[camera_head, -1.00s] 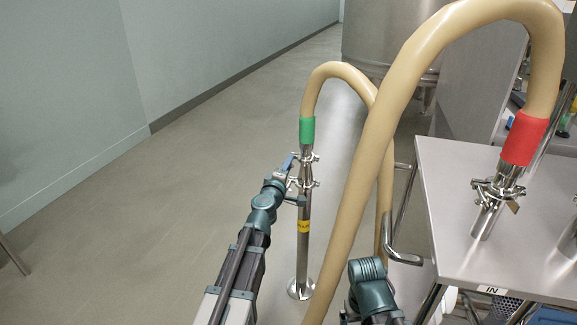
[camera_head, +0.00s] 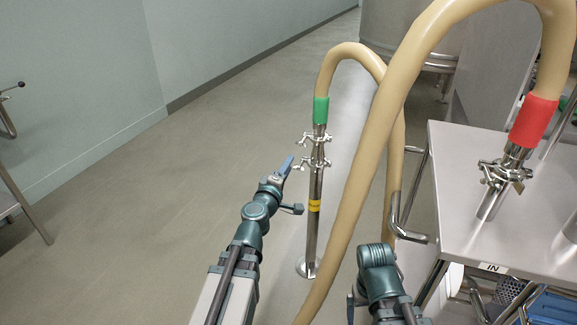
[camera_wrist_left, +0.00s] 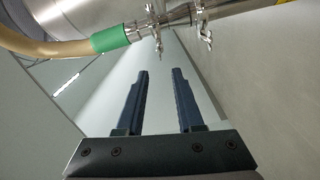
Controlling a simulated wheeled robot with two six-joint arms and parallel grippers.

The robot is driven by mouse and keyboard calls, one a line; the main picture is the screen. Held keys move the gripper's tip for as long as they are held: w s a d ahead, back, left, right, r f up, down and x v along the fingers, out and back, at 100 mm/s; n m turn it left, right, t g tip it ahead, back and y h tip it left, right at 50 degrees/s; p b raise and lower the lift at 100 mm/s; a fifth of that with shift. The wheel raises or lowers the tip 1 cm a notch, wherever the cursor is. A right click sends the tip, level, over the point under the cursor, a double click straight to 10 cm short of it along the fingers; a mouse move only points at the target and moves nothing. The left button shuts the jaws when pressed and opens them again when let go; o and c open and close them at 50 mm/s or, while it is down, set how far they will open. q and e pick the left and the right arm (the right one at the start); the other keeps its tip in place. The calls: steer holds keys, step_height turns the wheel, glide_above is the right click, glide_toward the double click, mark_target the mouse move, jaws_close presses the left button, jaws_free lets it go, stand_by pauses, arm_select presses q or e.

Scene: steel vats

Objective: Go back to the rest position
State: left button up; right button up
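My left gripper (camera_head: 287,168) is in front of and left of the steel standpipe (camera_head: 314,215), apart from it. In the left wrist view its two fingers (camera_wrist_left: 160,98) are parted with nothing between them. The standpipe's clamps (camera_head: 314,150) and the green hose cuff (camera_head: 320,110) sit just beyond; the cuff also shows in the left wrist view (camera_wrist_left: 109,39). My right arm (camera_head: 377,270) shows at the bottom, right of the hose; its gripper cannot be made out.
A beige hose (camera_head: 372,140) arches from the standpipe and another run passes close in front, up to a red cuff (camera_head: 534,121) on a steel table (camera_head: 468,220) marked IN. A bent handle (camera_head: 408,225) juts from the table's left side. Open floor (camera_head: 150,230) lies left.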

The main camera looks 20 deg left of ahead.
arm_select(q)
steer(key=s+d+f+m+g+h, duration=0.2)
steer(key=d+f+m+g+h, duration=0.15)
steer(key=d, duration=0.35)
steer(key=s+d+f+m+g+h, duration=0.2)
steer(key=s+d+f+m, duration=0.1)
steer(key=d+m, duration=0.3)
steer(key=s+d+f+m+g+h, duration=0.2)
steer(key=d+f+m+g, duration=0.15)
steer(key=d, duration=0.45)
steer(key=s+d+f+m+g+y, duration=0.25)
steer(key=s+f+m+g, duration=0.3)
steer(key=s+f, duration=0.45)
steer(key=s+a+f+m+g+y, duration=0.15)
steer(key=s+a+g+y, duration=0.25)
steer(key=s+a+y, duration=0.4)
step_height(320, 180, up, 38)
steer(key=d+h+p, duration=0.1)
steer(key=p, duration=3.7)
steer(key=shift+s+d+f+n, duration=0.25)
steer(key=shift+s+n, duration=0.05)
steer(key=shift+s, duration=0.1)
